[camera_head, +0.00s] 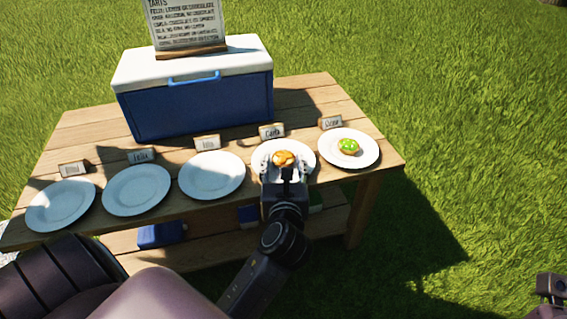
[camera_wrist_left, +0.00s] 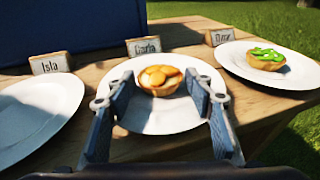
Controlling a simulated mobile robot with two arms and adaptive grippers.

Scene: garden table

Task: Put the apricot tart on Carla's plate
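The apricot tart (camera_head: 283,158), a small crust topped with orange fruit pieces, rests on Carla's plate (camera_head: 262,150), a white plate behind which the "Carla" card (camera_head: 271,131) stands. In the left wrist view the tart (camera_wrist_left: 160,83) sits upright near the middle of the plate (camera_wrist_left: 160,122). My left gripper (camera_head: 284,166) is open, with its two fingers (camera_wrist_left: 160,88) spread on either side of the tart and gaps visible. My right gripper (camera_head: 551,289) shows only in part at the lower right corner of the head view; its fingers are unclear.
A tart with green topping (camera_head: 348,146) sits on the rightmost plate (camera_head: 368,157). The plate by the Isla card (camera_head: 212,176) and two plates further left are empty. A blue cooler (camera_head: 200,102) with a sign (camera_head: 187,22) stands behind. The table's front edge is close.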

